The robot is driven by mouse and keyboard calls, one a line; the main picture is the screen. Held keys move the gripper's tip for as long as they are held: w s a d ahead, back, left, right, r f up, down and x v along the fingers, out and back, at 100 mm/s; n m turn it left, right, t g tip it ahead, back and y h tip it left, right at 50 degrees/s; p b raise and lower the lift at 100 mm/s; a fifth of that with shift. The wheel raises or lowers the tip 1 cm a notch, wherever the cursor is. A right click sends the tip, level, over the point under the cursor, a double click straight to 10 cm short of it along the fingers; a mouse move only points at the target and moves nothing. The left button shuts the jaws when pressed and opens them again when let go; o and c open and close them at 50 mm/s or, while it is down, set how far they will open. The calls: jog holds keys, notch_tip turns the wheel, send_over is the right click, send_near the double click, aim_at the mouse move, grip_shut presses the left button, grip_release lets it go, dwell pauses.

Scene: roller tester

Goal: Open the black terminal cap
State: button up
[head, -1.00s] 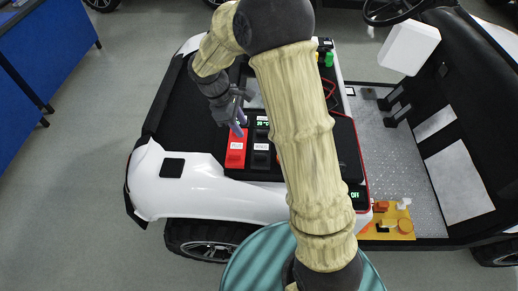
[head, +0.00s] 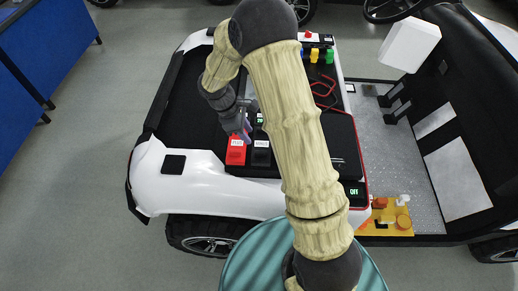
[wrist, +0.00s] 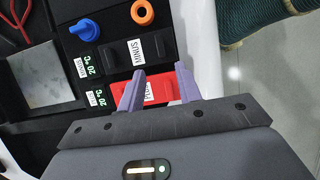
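The black terminal cap (wrist: 140,52), labelled MINUS, lies shut in the wrist view, beyond my fingertips. It also shows in the head view (head: 261,153), just right of the red cap (head: 236,152). The red cap, with a partly hidden white label, also shows in the wrist view (wrist: 155,88), between and behind my fingers. My gripper (wrist: 160,73) is open, its two purple fingers apart and seemingly empty. In the head view my gripper (head: 242,134) is at the far end of the red cap. I cannot tell whether it touches it.
A blue knob (wrist: 84,30), an orange ring (wrist: 142,12) and green 20 °C displays sit near the black cap. A grey metal plate (wrist: 42,76) lies left. Red cable (head: 325,92) and coloured blocks (head: 315,54) are at the back. My arm hides part of the deck.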

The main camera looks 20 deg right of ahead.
aim_at(260, 152)
jog(key=p+x, duration=0.1)
jog(key=x, duration=0.9)
jog(key=shift+d+f, duration=0.15)
jog(key=shift+f, duration=0.25)
jog(key=shift+c, duration=0.4)
grip_shut()
